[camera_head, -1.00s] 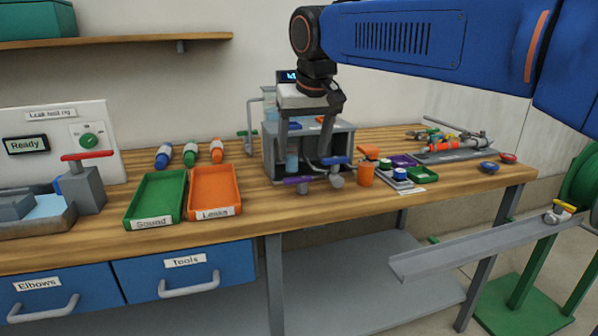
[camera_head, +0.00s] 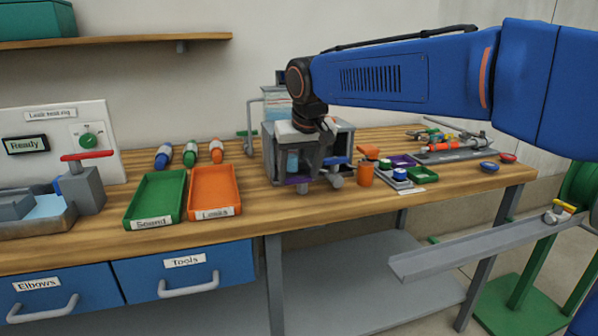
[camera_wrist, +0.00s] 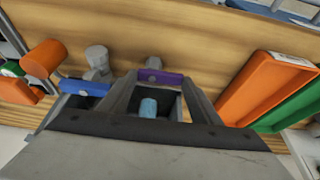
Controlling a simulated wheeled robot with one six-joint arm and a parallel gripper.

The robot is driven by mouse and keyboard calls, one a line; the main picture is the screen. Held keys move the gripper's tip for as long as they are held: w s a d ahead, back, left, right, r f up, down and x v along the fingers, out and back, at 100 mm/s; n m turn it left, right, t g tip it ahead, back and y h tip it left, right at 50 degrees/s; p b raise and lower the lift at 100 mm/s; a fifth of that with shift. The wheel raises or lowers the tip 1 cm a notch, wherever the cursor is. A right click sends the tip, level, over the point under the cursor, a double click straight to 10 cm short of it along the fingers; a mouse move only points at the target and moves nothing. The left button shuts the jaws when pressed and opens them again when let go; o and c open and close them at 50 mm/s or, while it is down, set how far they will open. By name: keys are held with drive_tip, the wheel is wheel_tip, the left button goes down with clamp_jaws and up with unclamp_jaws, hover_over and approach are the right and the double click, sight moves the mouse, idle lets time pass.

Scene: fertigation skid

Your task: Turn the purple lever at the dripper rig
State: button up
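The dripper rig (camera_head: 267,160) is a grey box-like frame on the bench. The purple lever (camera_head: 294,180) lies level at its lower front, partly hidden by my gripper (camera_head: 305,172). In the wrist view, the purple lever (camera_wrist: 160,77) shows between the tips of my gripper (camera_wrist: 160,82), one finger near each end. The fingers are apart; whether they touch the lever I cannot tell. A blue lever (camera_head: 338,161) sits to the right on the rig; it also shows left of the fingers in the wrist view (camera_wrist: 84,88).
An orange cup-like part (camera_head: 366,174) stands close right of the rig. The orange Leaks tray (camera_head: 214,213) and green Sound tray (camera_head: 151,222) lie to the left. Small coloured trays and a clamp tool sit farther right. The bench front before the rig is clear.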

drive_tip(key=c, duration=0.4)
drive_tip(key=shift+d, duration=0.1)
drive_tip(key=shift+s+d+n+y, duration=0.15)
drive_tip(key=shift+n+y, duration=0.65)
drive_tip(key=shift+n, duration=1.2)
drive_tip(key=shift+g, duration=0.3)
drive_tip(key=o, duration=0.8)
drive_tip(key=shift+r, duration=0.15)
drive_tip(key=v, duration=1.7)
drive_tip(key=shift+s, duration=0.1)
